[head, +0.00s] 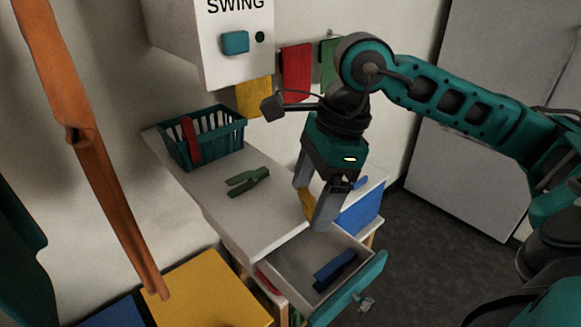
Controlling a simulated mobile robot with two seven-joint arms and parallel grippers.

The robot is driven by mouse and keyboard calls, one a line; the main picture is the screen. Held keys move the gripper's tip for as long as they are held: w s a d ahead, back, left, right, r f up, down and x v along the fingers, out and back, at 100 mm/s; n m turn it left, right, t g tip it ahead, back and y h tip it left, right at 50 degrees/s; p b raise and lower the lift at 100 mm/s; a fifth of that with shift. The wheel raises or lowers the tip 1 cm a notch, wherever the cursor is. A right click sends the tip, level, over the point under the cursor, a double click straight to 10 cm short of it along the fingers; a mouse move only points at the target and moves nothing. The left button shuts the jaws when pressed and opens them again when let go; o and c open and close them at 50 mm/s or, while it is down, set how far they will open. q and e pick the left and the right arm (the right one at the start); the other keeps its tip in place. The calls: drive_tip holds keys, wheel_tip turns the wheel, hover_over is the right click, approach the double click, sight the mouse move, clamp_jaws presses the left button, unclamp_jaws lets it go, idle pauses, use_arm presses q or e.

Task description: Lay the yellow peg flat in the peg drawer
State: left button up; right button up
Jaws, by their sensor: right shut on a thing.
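My right gripper (316,205) is shut on the yellow peg (307,203), which is partly hidden between the grey fingers. It holds the peg above the front right part of the white counter, near the drawer. The open drawer (285,249) has a teal front with a small handle and sits lower, in front of the gripper. My left gripper is not in view.
A green clothespin-like peg (248,181) lies on the counter (235,215). A teal basket (215,137) with a red piece stands behind it. A white box marked SWING (231,70) overhangs the back. A blue-fronted box (361,211) is right of the gripper. An orange pole (95,165) crosses the left.

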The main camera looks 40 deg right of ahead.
drive_tip(key=w, duration=0.2)
drive_tip(key=w+p, duration=0.1)
drive_tip(key=w, duration=0.1)
drive_tip(key=shift+w+a+r, duration=0.15)
drive_tip(key=shift+w+a, duration=0.05)
drive_tip(key=shift+w, duration=0.15)
drive_tip(key=shift+w+p, duration=0.2)
drive_tip(key=shift+p, duration=0.1)
drive_tip(key=shift+s+f, duration=0.1)
drive_tip(key=shift+f, duration=0.1)
drive_tip(key=shift+f, duration=0.1)
drive_tip(key=shift+f+b, duration=0.2)
drive_tip(key=shift+b, duration=0.1)
drive_tip(key=o, duration=0.8)
drive_tip(key=shift+r, duration=0.1)
